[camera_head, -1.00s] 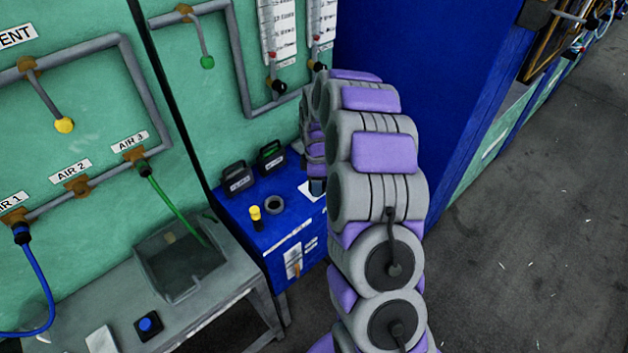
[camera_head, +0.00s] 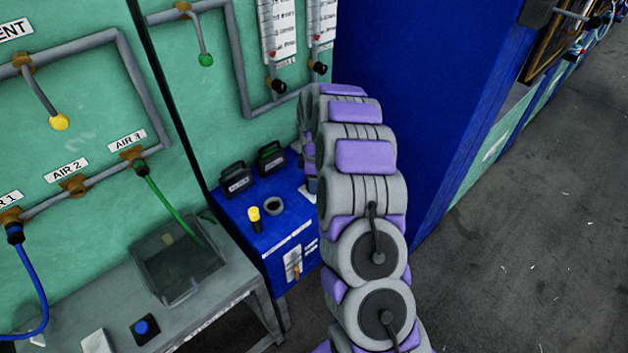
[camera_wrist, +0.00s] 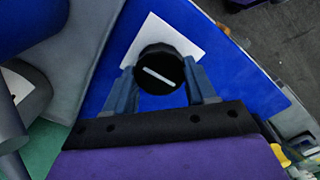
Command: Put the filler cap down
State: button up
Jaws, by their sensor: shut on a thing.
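The filler cap, a round black cap (camera_wrist: 158,70) with a white bar across its top, is between the fingers of my gripper (camera_wrist: 160,84) in the wrist view. The gripper is shut on it. Behind the cap lie a white square (camera_wrist: 140,38) and the blue top of a cabinet (camera_wrist: 98,88). I cannot tell how far the cap is above that surface. In the head view my arm hides the cap and most of the gripper, at the right side of the blue cabinet (camera_head: 284,238).
On the cabinet top are a grey ring-shaped opening (camera_head: 273,206), a yellow-topped part (camera_head: 254,215) and two dark handled containers (camera_head: 236,179) (camera_head: 270,158). A grey bench with a clear bin (camera_head: 180,265) stands left. A tall blue panel (camera_head: 410,100) rises behind my arm. Open floor lies right.

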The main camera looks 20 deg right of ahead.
jog(key=o, duration=1.2)
jog(key=shift+f, duration=0.1)
jog(key=shift+c, duration=0.2)
